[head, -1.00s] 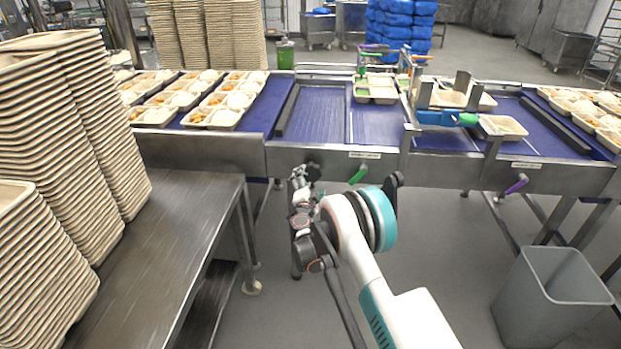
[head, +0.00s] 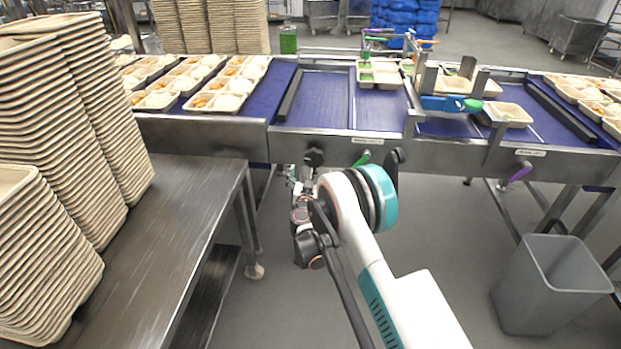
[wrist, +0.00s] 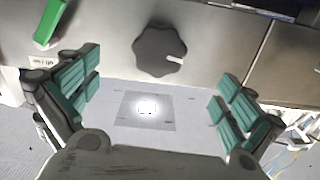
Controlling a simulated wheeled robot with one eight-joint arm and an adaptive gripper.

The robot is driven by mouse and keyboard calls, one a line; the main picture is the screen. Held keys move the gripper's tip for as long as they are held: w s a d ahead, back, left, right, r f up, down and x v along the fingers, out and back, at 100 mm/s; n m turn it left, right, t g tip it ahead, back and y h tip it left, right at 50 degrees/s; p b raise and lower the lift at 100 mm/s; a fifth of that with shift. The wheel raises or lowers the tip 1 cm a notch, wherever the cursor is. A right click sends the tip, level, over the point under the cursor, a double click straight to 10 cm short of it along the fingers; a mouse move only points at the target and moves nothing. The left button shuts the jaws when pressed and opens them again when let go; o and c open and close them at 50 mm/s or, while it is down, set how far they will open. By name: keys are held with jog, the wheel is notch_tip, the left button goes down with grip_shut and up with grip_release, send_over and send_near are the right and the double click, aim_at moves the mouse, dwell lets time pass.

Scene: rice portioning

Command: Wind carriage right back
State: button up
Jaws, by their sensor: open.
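A dark lobed knob (head: 314,157) with a white mark sits on the conveyor's steel front panel. In the wrist view the knob (wrist: 160,50) is just beyond my open gripper (wrist: 157,88), roughly between the two teal-padded fingers and apart from them. Nothing is held. In the head view my gripper is low, under the knob, and mostly hidden behind my own arm. A carriage with a blue block (head: 443,103), a green end and upright grey plates stands over the right part of the conveyor, around a tray.
A green lever (head: 362,158) is right of the knob and a purple lever (head: 520,171) farther right. Stacked trays (head: 60,110) stand on a steel table (head: 185,190) at left. A grey bin (head: 550,285) is at lower right. Filled trays (head: 225,90) line the conveyor's left.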

aim_at(314, 160)
jog(key=w+n, duration=0.8)
jog(key=n, duration=0.1)
jog(key=shift+w+d, duration=0.2)
jog(key=shift+w, duration=0.1)
dwell(0.4)
jog(key=c, duration=1.3)
jog(key=shift+m, duration=1.5)
